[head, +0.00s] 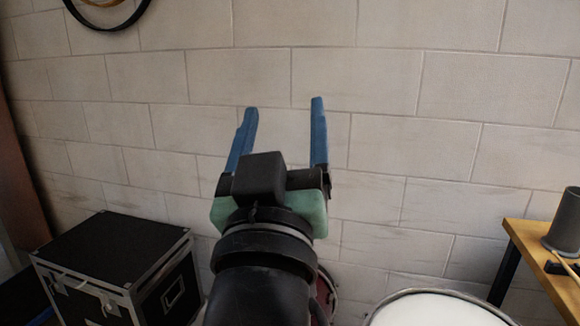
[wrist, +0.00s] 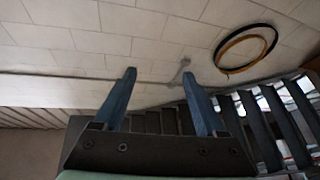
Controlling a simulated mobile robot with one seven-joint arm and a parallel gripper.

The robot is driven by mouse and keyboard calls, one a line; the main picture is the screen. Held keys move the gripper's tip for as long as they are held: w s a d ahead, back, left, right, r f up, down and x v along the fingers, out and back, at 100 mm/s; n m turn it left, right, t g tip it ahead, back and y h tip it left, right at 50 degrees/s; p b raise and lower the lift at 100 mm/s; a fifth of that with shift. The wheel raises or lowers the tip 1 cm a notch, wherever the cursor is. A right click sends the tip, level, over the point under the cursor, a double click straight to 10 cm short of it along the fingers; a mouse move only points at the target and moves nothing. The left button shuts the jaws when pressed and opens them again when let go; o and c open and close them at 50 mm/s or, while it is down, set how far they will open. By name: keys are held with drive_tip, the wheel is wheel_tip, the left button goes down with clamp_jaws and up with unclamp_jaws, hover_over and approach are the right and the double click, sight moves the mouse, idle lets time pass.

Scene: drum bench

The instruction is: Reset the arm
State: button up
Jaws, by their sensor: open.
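My gripper (head: 283,108) is raised in the middle of the head view, in front of the pale block wall. Its two blue fingers stand wide apart with nothing between them. In the wrist view my gripper (wrist: 160,88) also shows open and empty, with the wall and ceiling area beyond its fingers. No object touches the fingers in either view.
A black flight case (head: 115,262) stands at the lower left. A white drum head (head: 435,309) is at the bottom right, beside a wooden bench (head: 530,250) with a grey cylinder (head: 564,228). Hoops (wrist: 245,48) hang on the wall. Space around the gripper is clear.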

drive_tip(key=s+d+r+m+t+y, duration=0.1)
drive_tip(key=s+r+t, duration=0.3)
drive_tip(key=s+r, duration=0.6)
wheel_tip(320, 180, up, 17)
drive_tip(key=p, duration=1.7)
drive_tip(key=shift+s+a+y, duration=0.15)
drive_tip(key=shift+y, duration=0.15)
